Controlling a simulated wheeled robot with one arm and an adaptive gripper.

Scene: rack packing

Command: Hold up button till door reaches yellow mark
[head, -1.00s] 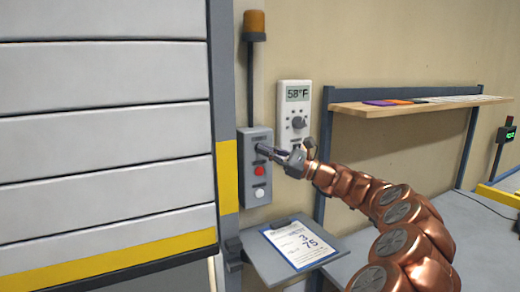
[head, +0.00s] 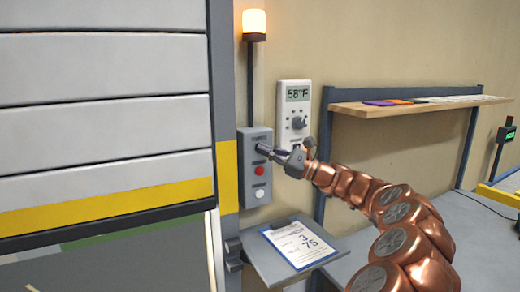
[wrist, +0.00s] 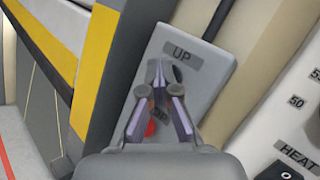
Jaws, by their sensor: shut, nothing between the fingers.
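My gripper (head: 262,149) is shut and empty, its tips at the upper button of the grey control box (head: 256,192). In the wrist view the fingertips (wrist: 158,70) lie just below the UP label (wrist: 182,52); a dark round shape beside them may be the button, and contact is hard to judge. A red button (head: 260,170) and a white button (head: 260,193) sit below. The slatted door (head: 100,130) is partly raised. Its yellow bottom strip (head: 110,203) is level with the lower part of the yellow mark (head: 228,178) on the door frame.
An amber lamp (head: 254,23) above the box is lit. A thermostat (head: 295,110) reading 58°F hangs right of the box. A clipboard (head: 298,244) rests on a small ledge below. A wooden shelf (head: 415,108) is on the wall at right.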

